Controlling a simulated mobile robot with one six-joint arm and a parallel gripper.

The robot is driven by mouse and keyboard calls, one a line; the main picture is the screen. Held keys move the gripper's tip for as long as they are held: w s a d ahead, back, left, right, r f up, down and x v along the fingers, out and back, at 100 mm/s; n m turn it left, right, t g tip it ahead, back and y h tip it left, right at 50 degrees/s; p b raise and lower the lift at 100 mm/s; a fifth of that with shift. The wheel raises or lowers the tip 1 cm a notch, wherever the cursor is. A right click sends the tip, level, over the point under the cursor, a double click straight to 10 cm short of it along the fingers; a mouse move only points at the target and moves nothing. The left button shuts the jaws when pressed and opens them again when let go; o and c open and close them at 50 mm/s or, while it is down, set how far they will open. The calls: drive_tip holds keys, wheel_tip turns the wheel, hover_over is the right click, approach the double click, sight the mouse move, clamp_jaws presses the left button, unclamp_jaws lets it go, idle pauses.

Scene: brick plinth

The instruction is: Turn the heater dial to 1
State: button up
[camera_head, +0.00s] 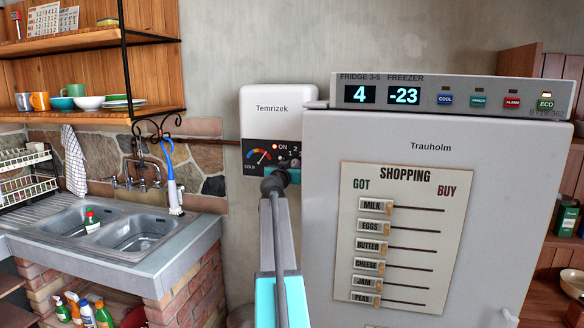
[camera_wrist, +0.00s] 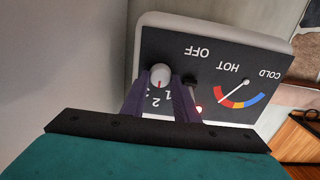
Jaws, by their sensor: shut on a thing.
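The white heater (camera_head: 271,106), labelled Temrizek, hangs on the wall left of the fridge; its dark panel also shows upside down in the wrist view (camera_wrist: 214,72). The heater dial (camera_wrist: 160,70) is a small pale round knob with a red mark. The mark points down in the wrist view, toward the numbers; which number it meets is too small to tell. My gripper (camera_wrist: 160,82) is shut on the dial, one dark finger on each side. In the head view my gripper (camera_head: 280,178) covers the panel's lower right and hides the dial.
The grey Trauholm fridge (camera_head: 410,135) stands close on the right, with a shopping board on its door. A sink (camera_head: 125,232) and counter lie to the left, below a wooden shelf (camera_head: 95,38). The heater's temperature gauge (camera_wrist: 240,92) sits beside the dial, near a lit lamp.

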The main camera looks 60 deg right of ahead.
drive_tip(key=shift+r+n+b, duration=0.15)
drive_tip(key=shift+n+b, duration=0.4)
drive_tip(key=shift+n, duration=0.15)
drive_tip(key=n+b, duration=0.1)
drive_tip(key=n, duration=0.1)
drive_tip(key=shift+n, duration=0.3)
drive_tip(key=n+b, duration=0.1)
drive_tip(key=n, duration=0.3)
drive_tip(key=shift+w+r+n, duration=0.1)
drive_tip(key=shift+n, duration=0.3)
idle(0.3)
drive_tip(key=o, duration=0.7)
drive_tip(key=shift+o, duration=0.3)
drive_tip(key=shift+d, duration=0.1)
drive_tip(key=shift+a+f, duration=0.2)
drive_tip(key=shift+f, duration=0.05)
